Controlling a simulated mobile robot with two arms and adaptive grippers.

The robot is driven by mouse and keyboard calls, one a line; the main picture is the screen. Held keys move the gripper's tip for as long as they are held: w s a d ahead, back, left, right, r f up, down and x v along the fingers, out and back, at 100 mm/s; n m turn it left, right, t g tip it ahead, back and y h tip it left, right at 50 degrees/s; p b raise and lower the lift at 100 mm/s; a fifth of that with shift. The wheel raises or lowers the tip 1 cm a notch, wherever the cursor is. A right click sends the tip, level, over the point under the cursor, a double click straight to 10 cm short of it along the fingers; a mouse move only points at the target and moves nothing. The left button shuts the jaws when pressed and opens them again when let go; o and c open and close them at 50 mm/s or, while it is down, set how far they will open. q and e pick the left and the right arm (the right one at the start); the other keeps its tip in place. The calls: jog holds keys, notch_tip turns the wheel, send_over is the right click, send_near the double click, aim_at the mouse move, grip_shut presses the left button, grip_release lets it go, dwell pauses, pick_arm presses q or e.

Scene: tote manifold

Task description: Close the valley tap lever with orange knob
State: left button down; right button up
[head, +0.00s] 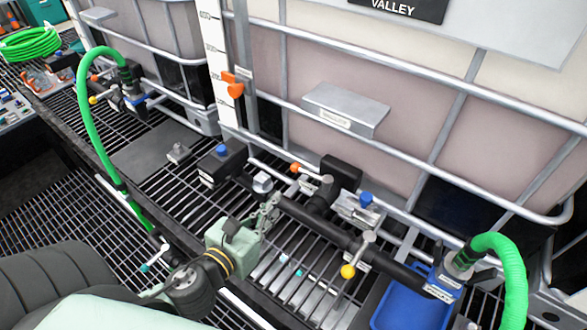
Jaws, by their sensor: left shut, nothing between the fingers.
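The orange knob (295,168) is on the end of a short metal lever (311,175). The lever runs right and slightly toward me to a black valve on the pipework in front of the tank marked VALLEY (392,9). My left gripper (272,203) is shut and empty. In the picture its fingertips are below and left of the orange knob, beside the black pipe, and apart from the knob. Whether the fingertips touch the pipe or a fitting is hard to tell. My right gripper is not in view.
A yellow-knobbed lever (348,271), a blue knob (366,199) and another blue knob (221,150) sit along the pipework. A black pipe (325,222) runs to a green hose (512,275) above a blue tray (410,309). Tank cage bars stand close behind.

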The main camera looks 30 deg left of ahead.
pick_arm(q)
jog(key=p, duration=0.2)
send_near(303, 172)
jog(key=w, duration=0.2)
jog(key=w+p, duration=0.1)
jog(key=w+f, duration=0.1)
jog(key=w, duration=0.1)
jog(key=shift+w+d, duration=0.3)
jog(key=shift+w, duration=0.05)
jog(key=shift+w+f, duration=0.2)
jog(key=shift+w, duration=0.1)
jog(key=shift+w+f, duration=0.1)
jog(key=shift+w, duration=0.15)
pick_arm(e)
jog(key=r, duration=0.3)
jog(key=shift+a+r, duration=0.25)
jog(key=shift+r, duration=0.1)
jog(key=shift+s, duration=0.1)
pick_arm(q)
jog(key=shift+w+m+h+p, duration=0.35)
jog(key=shift+m+h, duration=0.05)
jog(key=shift+w+a+m+h, duration=0.2)
jog(key=shift+w+m+h, duration=0.1)
jog(key=shift+h, duration=0.2)
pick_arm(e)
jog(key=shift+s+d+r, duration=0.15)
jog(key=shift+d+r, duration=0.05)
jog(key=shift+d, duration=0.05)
